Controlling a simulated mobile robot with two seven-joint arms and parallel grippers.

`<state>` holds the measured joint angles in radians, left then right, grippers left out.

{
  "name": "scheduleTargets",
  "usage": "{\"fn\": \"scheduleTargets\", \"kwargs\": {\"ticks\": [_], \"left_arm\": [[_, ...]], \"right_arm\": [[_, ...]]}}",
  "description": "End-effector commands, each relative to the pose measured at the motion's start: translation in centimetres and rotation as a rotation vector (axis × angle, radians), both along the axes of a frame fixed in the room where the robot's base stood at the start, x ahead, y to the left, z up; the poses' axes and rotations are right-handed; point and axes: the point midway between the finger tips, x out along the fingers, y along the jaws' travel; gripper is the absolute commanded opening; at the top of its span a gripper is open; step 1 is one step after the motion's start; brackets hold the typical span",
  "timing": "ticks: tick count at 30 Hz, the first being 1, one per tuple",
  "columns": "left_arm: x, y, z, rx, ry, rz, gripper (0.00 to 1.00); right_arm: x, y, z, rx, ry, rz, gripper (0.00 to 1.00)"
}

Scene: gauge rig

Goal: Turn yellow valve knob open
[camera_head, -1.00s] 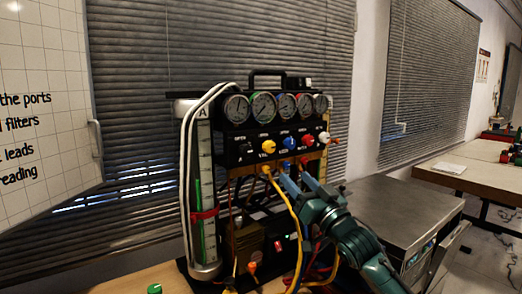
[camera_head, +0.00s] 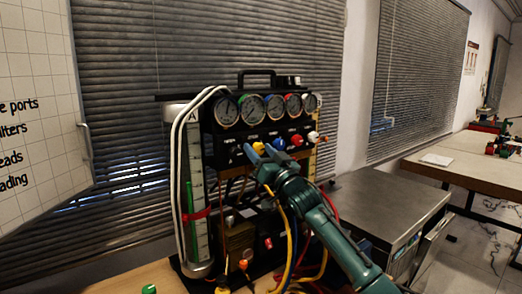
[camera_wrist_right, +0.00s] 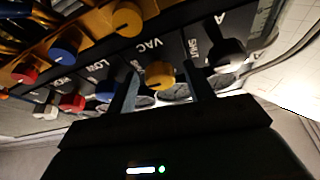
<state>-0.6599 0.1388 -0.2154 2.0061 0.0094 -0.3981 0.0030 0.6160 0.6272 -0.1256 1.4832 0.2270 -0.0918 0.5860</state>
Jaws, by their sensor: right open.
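The yellow valve knob (camera_head: 258,147) is on the black panel of the gauge rig, in the row below the dial gauges. In the right wrist view the yellow knob (camera_wrist_right: 160,73) sits between the two fingers, under the VAC label. My right gripper (camera_head: 260,153) is open, with its fingertips at the knob. In the wrist view the right gripper (camera_wrist_right: 160,88) has one finger on each side of the knob, with a gap visible; I cannot tell whether either finger touches it. My left gripper is not in view.
A black knob (camera_wrist_right: 228,55) and a blue knob (camera_wrist_right: 108,90) flank the yellow one closely. Red (camera_head: 297,140) and white (camera_head: 313,136) knobs follow to the right. Yellow, blue and red hoses hang below. A metal cabinet (camera_head: 385,205) stands right of the rig.

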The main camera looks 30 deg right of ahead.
Motion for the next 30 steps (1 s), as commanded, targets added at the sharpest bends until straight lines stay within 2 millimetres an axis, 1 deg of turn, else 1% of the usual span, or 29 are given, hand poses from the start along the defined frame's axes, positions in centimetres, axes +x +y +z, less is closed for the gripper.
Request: {"fn": "scheduleTargets", "kwargs": {"ticks": [6, 22, 30], "left_arm": [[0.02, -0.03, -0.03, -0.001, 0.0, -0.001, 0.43], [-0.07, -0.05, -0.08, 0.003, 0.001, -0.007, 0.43], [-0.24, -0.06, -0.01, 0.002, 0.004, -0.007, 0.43]], "right_arm": [[0.01, 0.03, -0.02, 0.0, 0.0, 0.0, 0.52], [-0.01, 0.04, -0.02, 0.001, 0.0, 0.001, 0.08], [-0.01, 0.0, 0.03, -0.027, -0.002, 0.001, 0.08]]}}
